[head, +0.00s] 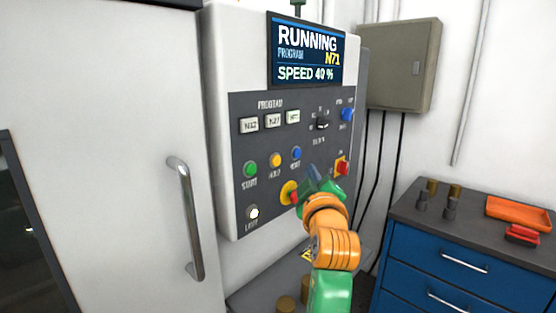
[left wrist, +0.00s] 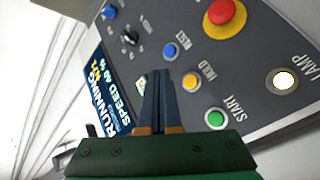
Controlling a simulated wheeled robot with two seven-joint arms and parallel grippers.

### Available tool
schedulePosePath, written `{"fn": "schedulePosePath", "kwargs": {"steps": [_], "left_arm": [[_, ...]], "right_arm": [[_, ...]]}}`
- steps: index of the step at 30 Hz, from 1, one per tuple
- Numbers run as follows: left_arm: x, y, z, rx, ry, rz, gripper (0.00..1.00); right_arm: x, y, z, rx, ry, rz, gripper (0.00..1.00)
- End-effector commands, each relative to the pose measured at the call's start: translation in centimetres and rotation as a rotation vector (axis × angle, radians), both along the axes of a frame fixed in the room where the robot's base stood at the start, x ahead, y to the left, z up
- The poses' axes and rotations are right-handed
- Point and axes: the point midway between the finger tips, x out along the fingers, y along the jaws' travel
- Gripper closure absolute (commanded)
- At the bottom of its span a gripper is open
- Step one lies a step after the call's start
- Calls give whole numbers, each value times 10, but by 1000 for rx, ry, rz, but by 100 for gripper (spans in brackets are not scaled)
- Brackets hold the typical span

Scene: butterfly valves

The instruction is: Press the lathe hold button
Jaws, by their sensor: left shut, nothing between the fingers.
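The yellow HOLD button (head: 275,160) sits on the dark control panel (head: 238,115), between the green START button (head: 250,169) and the blue RESET button (head: 295,153). My left gripper (head: 312,175) is in front of the panel, below and right of HOLD in the head view, and partly covers the red and yellow emergency stop (head: 286,193). In the left wrist view the closed, empty fingertips (left wrist: 157,72) show beside the HOLD button (left wrist: 191,82). Whether they touch the panel cannot be told. My right gripper is not in view.
The screen (head: 306,52) reads RUNNING, program N71, speed 40 %. A white LAMP button (head: 253,212) and a red switch (head: 342,166) are also on the panel. A blue drawer cabinet (head: 440,260) with an orange tray (head: 518,211) stands at right.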

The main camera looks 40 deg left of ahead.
Motion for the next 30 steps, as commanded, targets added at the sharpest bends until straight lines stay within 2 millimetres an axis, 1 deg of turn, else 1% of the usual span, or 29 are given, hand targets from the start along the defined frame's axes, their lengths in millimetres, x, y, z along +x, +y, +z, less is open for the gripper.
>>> {"fn": "schedulePosePath", "kwargs": {"steps": [1, 6, 9, 13, 19, 30], "left_arm": [[0, 9, 3, 2, 2, 4, 100], [2, 34, 2, 2, 2, 3, 100], [4, 47, 2, 2, 2, 2, 100], [5, 59, 1, 0, 2, 0, 100], [5, 66, 0, 0, 1, -1, 100], [5, 66, 0, 0, 0, -1, 100]], "right_arm": [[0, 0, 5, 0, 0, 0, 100], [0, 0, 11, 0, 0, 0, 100], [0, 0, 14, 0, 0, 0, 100], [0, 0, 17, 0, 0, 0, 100], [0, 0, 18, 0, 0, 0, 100], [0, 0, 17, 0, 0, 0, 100]]}}
